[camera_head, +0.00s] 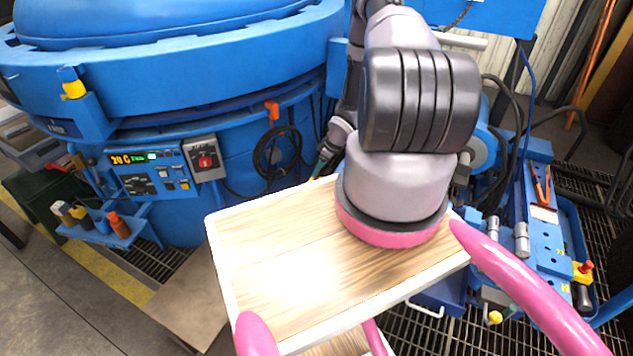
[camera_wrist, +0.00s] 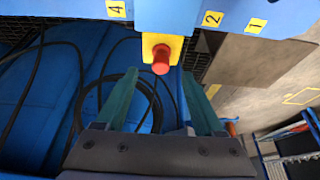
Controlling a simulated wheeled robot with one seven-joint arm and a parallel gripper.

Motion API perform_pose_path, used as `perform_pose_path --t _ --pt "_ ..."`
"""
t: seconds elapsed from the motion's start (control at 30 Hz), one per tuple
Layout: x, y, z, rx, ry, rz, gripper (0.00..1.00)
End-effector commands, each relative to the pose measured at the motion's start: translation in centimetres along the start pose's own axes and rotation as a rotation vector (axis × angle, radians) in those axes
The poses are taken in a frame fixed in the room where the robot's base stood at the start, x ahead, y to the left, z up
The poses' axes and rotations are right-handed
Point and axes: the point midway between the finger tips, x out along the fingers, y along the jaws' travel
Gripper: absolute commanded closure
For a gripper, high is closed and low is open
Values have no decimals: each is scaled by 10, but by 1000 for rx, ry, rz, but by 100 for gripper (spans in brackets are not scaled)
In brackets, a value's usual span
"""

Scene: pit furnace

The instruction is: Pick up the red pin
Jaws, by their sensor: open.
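The red pin (camera_wrist: 161,60) shows in the wrist view, standing out of a yellow block (camera_wrist: 153,42) under a blue plate with number labels. My gripper (camera_wrist: 158,76) has its two green fingers spread apart, with nothing between them. The pin appears between and slightly above the fingertips in the picture; I cannot tell the depth gap. In the head view a green part of my gripper (camera_head: 322,161) shows beside the furnace, mostly hidden by my arm. I cannot make out this pin for certain there.
The blue furnace (camera_head: 160,70) with a control panel (camera_head: 150,170) fills the left. A coiled black cable (camera_head: 277,152) hangs on it. A wooden-topped tray (camera_head: 290,260) lies in front. At right, a blue bench (camera_head: 548,235) holds tools and a red-topped yellow piece (camera_head: 585,268).

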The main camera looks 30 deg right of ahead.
Motion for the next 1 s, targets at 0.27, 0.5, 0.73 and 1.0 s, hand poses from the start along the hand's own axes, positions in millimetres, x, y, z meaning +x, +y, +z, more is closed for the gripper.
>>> perform_pose_path --t 0.27,0.5,0.73,1.0 --pt "40 -1 4 -1 0 -1 30" --pt "47 -1 3 0 0 -1 30" --pt "47 -1 4 0 0 -1 84" --pt "46 -1 3 0 0 0 100"
